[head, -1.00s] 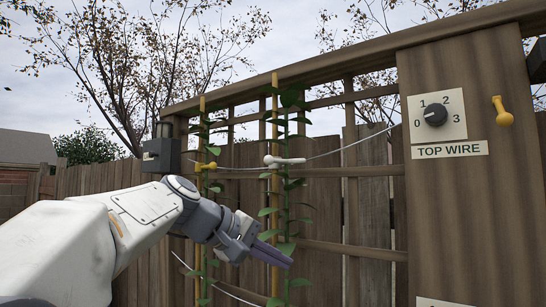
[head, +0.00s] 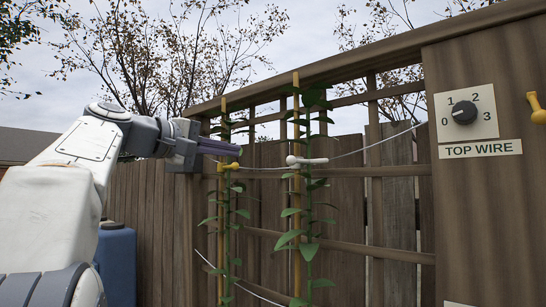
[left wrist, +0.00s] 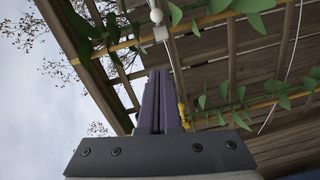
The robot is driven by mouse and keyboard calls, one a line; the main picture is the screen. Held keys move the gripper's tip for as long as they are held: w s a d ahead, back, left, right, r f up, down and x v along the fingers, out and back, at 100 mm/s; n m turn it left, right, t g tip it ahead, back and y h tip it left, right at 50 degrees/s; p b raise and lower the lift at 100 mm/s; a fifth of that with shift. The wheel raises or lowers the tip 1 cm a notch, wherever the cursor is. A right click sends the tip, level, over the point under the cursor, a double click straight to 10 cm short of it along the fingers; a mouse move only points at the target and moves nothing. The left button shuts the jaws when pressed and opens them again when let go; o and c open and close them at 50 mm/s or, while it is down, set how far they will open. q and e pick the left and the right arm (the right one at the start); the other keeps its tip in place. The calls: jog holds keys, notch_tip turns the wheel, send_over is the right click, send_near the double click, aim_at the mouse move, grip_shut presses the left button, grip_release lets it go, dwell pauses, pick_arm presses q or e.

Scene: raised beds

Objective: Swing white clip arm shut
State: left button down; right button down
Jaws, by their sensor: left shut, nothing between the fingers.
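The white clip (head: 291,160) sits on the right-hand yellow cane at the top wire. Its white arm (head: 314,161) sticks out to the right, roughly level along the wire. The clip also shows at the top of the left wrist view (left wrist: 157,16), with a small white block just below the round part. My left gripper (head: 238,148) is shut and empty, its purple fingers together. It is to the left of the white clip, apart from it in the picture, and just above the yellow clip (head: 228,167). In the left wrist view its fingers (left wrist: 158,75) point towards the white clip.
Leafy plants climb both canes, the left cane (head: 222,200) and the right cane (head: 296,220). Wooden trellis rails (head: 370,170) run behind. On the right post are a dial (head: 464,110), a "TOP WIRE" label (head: 481,149) and a yellow peg (head: 537,107).

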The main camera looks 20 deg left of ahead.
pick_arm(q)
jog(key=w+d+f+p, duration=0.1)
jog(key=w+d+p, duration=0.2)
jog(key=w+d, duration=0.4)
jog(key=shift+w+p, duration=0.15)
jog(key=shift+p, duration=0.15)
jog(key=shift+f, duration=0.1)
